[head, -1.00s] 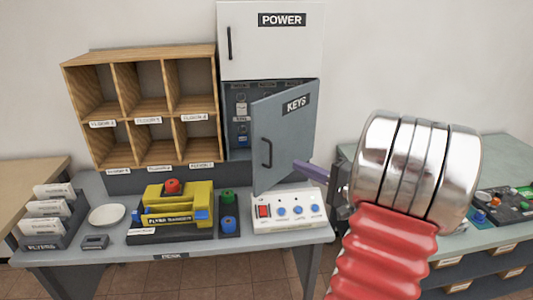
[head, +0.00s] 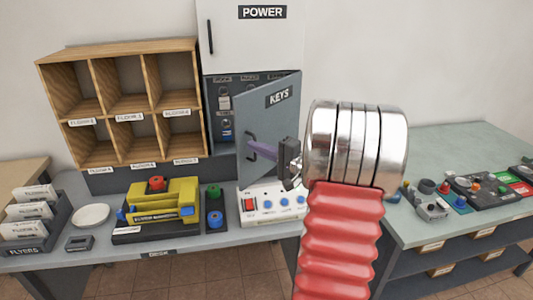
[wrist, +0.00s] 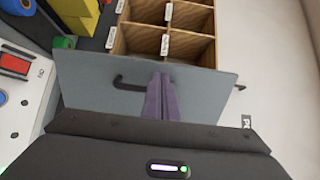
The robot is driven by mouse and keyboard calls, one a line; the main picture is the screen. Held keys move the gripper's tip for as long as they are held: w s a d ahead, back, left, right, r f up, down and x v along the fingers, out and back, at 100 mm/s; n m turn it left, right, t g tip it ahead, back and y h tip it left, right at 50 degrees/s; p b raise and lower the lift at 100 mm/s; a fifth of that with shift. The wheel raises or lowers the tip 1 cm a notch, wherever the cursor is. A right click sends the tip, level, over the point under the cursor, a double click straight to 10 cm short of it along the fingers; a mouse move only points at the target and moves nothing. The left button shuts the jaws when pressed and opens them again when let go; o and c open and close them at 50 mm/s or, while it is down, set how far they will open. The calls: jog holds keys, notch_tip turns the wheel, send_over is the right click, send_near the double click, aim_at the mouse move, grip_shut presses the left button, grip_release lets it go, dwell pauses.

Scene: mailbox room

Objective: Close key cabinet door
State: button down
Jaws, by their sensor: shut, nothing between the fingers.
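The key cabinet (head: 218,110) has a grey door labelled KEYS (head: 271,122), which stands partly open, swung out toward me and hinged on the right. Keys (head: 225,103) show inside through the gap at the left. The door's dark handle (head: 250,143) is near its free left edge. My gripper (head: 256,149) is shut and empty, its purple fingers pointing at the door's outer face beside the handle. In the wrist view the fingertips (wrist: 160,78) overlap the door panel (wrist: 90,85) close to the handle (wrist: 127,84); I cannot tell whether they touch it.
The white POWER cabinet (head: 255,42) sits above. A wooden pigeonhole shelf (head: 141,62) stands at the left. Below, the desk (head: 130,254) holds a yellow flyer device (head: 179,192) and a white control panel (head: 275,192) near the door's lower edge. A second table (head: 455,140) is at the right.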

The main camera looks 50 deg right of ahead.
jog(key=shift+w+a, duration=0.15)
jog(key=shift+w, duration=1.25)
